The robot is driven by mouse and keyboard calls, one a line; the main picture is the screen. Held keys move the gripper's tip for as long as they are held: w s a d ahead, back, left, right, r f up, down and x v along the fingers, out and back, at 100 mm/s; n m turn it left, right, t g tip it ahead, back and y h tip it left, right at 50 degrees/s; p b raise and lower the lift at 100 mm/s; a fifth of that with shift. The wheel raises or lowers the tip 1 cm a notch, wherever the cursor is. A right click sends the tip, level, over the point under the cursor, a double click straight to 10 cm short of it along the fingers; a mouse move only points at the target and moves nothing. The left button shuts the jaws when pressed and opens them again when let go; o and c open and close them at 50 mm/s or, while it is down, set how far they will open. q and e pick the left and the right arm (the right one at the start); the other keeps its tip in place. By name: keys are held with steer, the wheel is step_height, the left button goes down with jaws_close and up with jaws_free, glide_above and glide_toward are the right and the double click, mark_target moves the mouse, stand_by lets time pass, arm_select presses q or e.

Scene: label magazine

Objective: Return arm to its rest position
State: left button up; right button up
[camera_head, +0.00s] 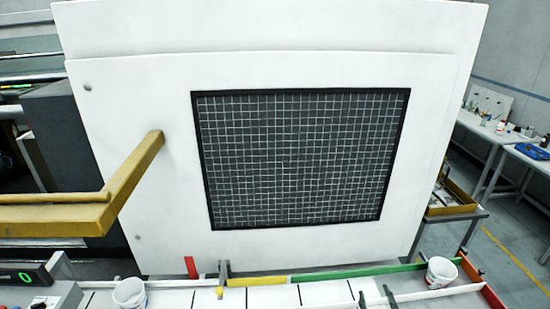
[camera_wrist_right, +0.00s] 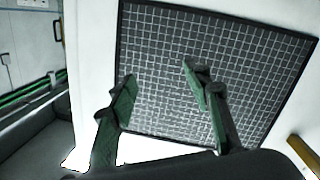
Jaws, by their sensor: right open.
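My right gripper shows at the bottom edge of the head view as two dark fingertips (camera_head: 376,297), apart, over the white table. In the right wrist view my right gripper (camera_wrist_right: 160,82) is open, with two dark fingers and green inner pads. Nothing is between them. They point toward a white machine panel with a dark gridded window (camera_wrist_right: 235,60). In the head view the gridded window (camera_head: 300,155) sits in the large white panel (camera_head: 140,100). Most of my right arm is hidden. My left gripper is not seen.
A thick yellow bar (camera_head: 130,175) juts from the panel at left. The white table (camera_head: 180,298) has coloured edge strips, a white cup (camera_head: 130,293) at left and another (camera_head: 440,272) at right. Workbenches (camera_head: 500,135) stand at far right beside open floor.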

steer(key=s+d+f+m+g+h, duration=0.1)
steer(key=s+d+f+m+g, duration=0.15)
steer(key=s+d+f, duration=0.35)
steer(key=s+d+f+m+g+h, duration=0.1)
steer(key=s+f+g, duration=0.3)
steer(key=f, duration=0.4)
steer(key=s+a+f+g+y, duration=0.1)
steer(key=s+f+g, duration=0.4)
steer(key=s, duration=0.4)
steer(key=s+a+f+g+y, duration=0.1)
steer(key=s+f+g, duration=0.1)
steer(key=s+f, duration=0.6)
step_height(320, 180, down, 31)
steer(key=s+a+g+b, duration=0.1)
steer(key=s+g+b, duration=0.1)
steer(key=b, duration=0.2)
steer(key=s+f+b, duration=0.2)
steer(key=s+f, duration=1.7)
steer(key=f, duration=0.2)
steer(key=shift+s+f+g+y+b, duration=0.4)
steer(key=shift+g, duration=0.05)
